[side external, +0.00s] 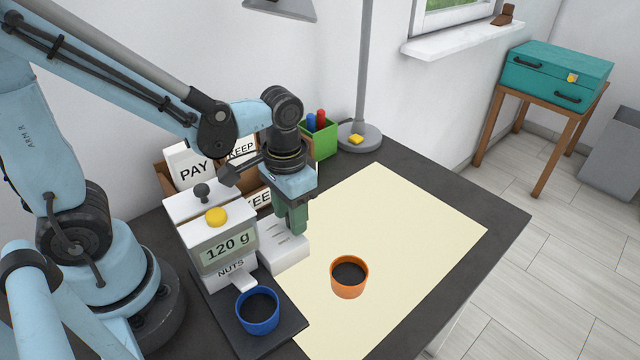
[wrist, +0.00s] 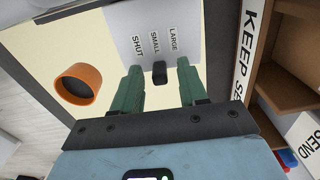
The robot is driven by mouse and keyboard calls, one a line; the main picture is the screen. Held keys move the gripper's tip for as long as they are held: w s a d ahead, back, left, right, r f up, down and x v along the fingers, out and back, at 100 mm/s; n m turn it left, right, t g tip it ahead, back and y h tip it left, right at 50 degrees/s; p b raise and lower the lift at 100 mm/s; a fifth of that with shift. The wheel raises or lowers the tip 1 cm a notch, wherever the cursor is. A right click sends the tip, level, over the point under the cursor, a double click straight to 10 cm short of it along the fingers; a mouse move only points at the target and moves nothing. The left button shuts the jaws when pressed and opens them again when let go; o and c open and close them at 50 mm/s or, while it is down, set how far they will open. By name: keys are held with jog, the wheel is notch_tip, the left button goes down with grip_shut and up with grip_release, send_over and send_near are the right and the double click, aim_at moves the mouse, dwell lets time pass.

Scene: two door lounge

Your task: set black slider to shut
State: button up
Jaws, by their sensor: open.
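The black slider (wrist: 159,73) sits on a white panel (wrist: 150,22) lettered SHUT, SMALL and LARGE. It lines up with SMALL, the middle word. In the wrist view, my gripper (wrist: 160,68) is open, with one green finger on each side of the slider and a gap on both sides. SHUT is toward the left finger, LARGE toward the right. In the side external view, my gripper (side external: 291,228) points down over the white panel (side external: 284,256) of the nuts dispenser (side external: 212,226). The slider is hidden there. Whether the fingers reach down around it is unclear.
An orange cup (side external: 349,278) stands on the cream mat (side external: 420,215), otherwise clear. A wooden letter rack (side external: 163,180), a green pen holder (side external: 322,142) and a lamp base (side external: 360,138) stand behind.

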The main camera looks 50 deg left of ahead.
jog(key=shift+f, duration=0.2)
grip_shut()
dwell(0.4)
jog(key=shift+s+d, duration=0.1)
jog(key=shift+d, duration=1.15)
grip_release()
jog(key=shift+r, duration=0.15)
